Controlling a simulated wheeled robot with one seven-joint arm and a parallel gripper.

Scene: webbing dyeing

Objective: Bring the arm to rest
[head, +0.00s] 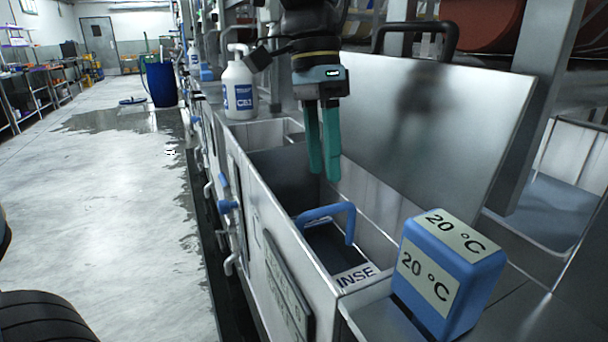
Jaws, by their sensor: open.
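My gripper (324,172) hangs from the arm at the top middle of the head view, with its two teal fingers pointing down. It is open and nothing shows between the fingers. It is over the open steel trough. In the trough, a blue handle (328,211) stands up from a dark insert, below and apart from the fingertips. A label reading "INSE" in part (356,277) lies at the near end of the trough.
A blue block marked 20 °C (447,270) stands at the near right. A white pump bottle (238,88) stands behind the trough. A raised steel lid (440,120) stands right of my gripper. The floor at left is open, with a wet patch and a blue bin (161,84).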

